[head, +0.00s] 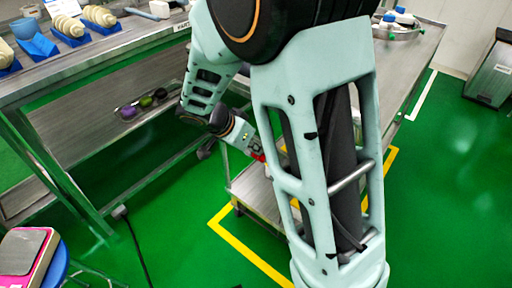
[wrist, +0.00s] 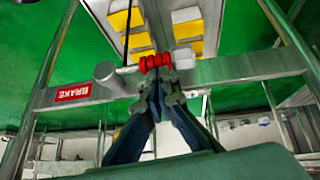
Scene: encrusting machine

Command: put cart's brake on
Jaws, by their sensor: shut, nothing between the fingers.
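The cart (head: 257,188) stands on the green floor, its low metal deck partly hidden behind my arm. In the wrist view, a metal cart bar (wrist: 235,72) carries a red BRAKE label (wrist: 73,92). A grey round-ended bar (wrist: 106,72) sticks out beside the label, and a red ribbed piece (wrist: 155,62) shows right at my fingertips. My gripper (wrist: 158,84) is shut, its tips close to the red piece; I cannot tell whether they touch. In the head view my gripper (head: 252,146) reaches down to the cart's near end, beside a small red spot.
A long metal table (head: 110,45) with blue holders and cream pieces stands at the left; its lower shelf (head: 90,125) holds small dark items. Yellow floor tape (head: 245,256) surrounds the cart. A pink-edged scale (head: 25,255) sits at lower left. Green floor is open in front.

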